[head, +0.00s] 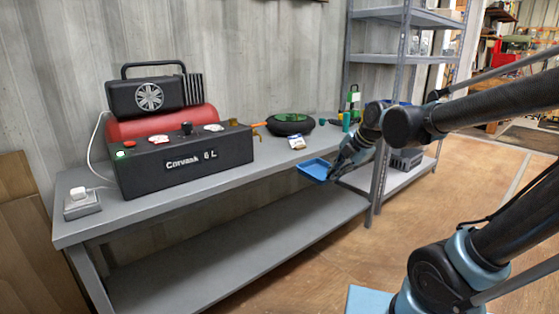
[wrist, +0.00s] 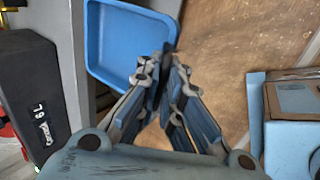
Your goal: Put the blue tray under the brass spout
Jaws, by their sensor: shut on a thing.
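The blue tray (head: 313,168) is shallow and open on top. My gripper (head: 335,173) is shut on its right edge and holds it at the front edge of the workbench. In the wrist view, the tray (wrist: 130,42) looks empty, and my gripper's fingers (wrist: 164,78) pinch its lower right rim. The small brass spout (head: 259,125) sticks out from the right end of the black compressor (head: 185,158), to the left of and behind the tray.
On the grey workbench (head: 240,176), a white packet (head: 297,142), a dark round coil (head: 290,124) and small green-blue bottles (head: 346,122) stand right of the compressor. A grey shelf post (head: 383,180) rises right of my gripper. The bench front below the spout is clear.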

